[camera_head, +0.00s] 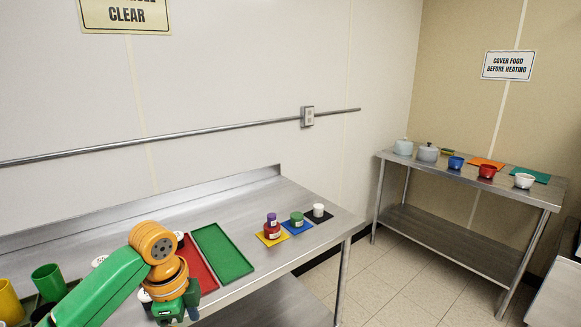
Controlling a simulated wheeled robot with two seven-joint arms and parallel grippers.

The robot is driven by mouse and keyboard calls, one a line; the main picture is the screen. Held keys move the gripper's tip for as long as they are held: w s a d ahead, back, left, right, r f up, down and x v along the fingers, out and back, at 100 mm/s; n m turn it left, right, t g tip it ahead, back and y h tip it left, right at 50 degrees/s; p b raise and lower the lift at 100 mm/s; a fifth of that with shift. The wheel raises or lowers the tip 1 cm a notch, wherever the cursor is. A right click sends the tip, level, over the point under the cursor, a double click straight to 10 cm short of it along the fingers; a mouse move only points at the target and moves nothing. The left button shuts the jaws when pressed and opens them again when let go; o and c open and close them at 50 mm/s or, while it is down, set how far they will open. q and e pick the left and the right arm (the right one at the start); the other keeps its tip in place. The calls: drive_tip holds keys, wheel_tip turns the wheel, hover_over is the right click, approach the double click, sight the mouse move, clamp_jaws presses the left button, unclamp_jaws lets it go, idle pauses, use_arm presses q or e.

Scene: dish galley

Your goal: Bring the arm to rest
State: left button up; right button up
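My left arm, green with orange joints, comes in from the lower left and reaches over the near steel table (268,195). My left gripper (178,310) hangs downward near the table's front edge, at the bottom of the view. Its fingertips are small and partly hidden, so I cannot tell whether it is open or shut. I see nothing held in it. My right gripper is not in view.
Beside the arm lie a red tray (205,274) and a green tray (222,252). Small jars stand on colored mats further right. Green (48,281) and yellow (9,302) cups stand at left. A second table (540,196) with pots and bowls stands beyond open floor.

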use_arm(q)
drive_tip(key=w+d+f+n+t+h, duration=0.1)
drive_tip(key=w+f+n, duration=0.1)
drive_tip(key=f, duration=0.5)
drive_tip(key=w+f+n, duration=0.2)
drive_tip(key=f+n, duration=0.1)
drive_tip(key=f, duration=0.3)
drive_tip(key=s+f+n, duration=0.2)
drive_tip(key=s+f, duration=0.1)
drive_tip(key=f, duration=0.5)
drive_tip(key=s+f+n, duration=0.2)
drive_tip(key=s+f, duration=0.1)
drive_tip(key=f, duration=0.5)
drive_tip(key=s+a+f+n+y, duration=0.1)
drive_tip(key=s+a+f+n, duration=0.15)
drive_tip(key=s+f, duration=0.75)
drive_tip(key=s+f+n, duration=0.1)
drive_tip(key=s+f, duration=0.1)
drive_tip(key=s, duration=0.8)
drive_tip(key=s+f+n, duration=0.1)
drive_tip(key=s+f, duration=0.2)
drive_tip(key=s, duration=0.8)
drive_tip(key=shift+s+d+g+y, duration=0.3)
drive_tip(key=shift+d, duration=0.15)
